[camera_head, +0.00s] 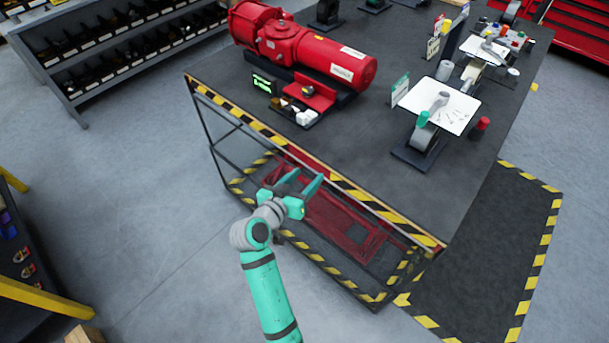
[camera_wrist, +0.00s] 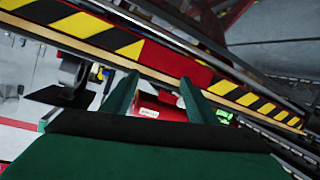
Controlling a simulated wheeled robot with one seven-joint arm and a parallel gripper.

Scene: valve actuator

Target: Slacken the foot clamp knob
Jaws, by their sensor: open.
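A red valve actuator (camera_head: 310,55) lies on a dark base on the workbench. In front of it is a low red block (camera_head: 312,96) with a small dark knob (camera_head: 308,91) on top. This may be the foot clamp knob, but it is too small to be sure. My gripper (camera_head: 306,177) is open and empty, off the bench's near edge and apart from the knob. In the wrist view, its two green fingers (camera_wrist: 157,90) stand apart. Part of the red actuator (camera_wrist: 158,108) shows beyond and between them. I cannot make out the knob there.
The bench's striped near edge (camera_head: 340,186) lies close to my gripper. A small green-lit display (camera_head: 262,82) stands left of the red block. A grey wheel on a stand (camera_head: 423,138) and a white tray (camera_head: 455,112) are at right. Bare bench top lies between.

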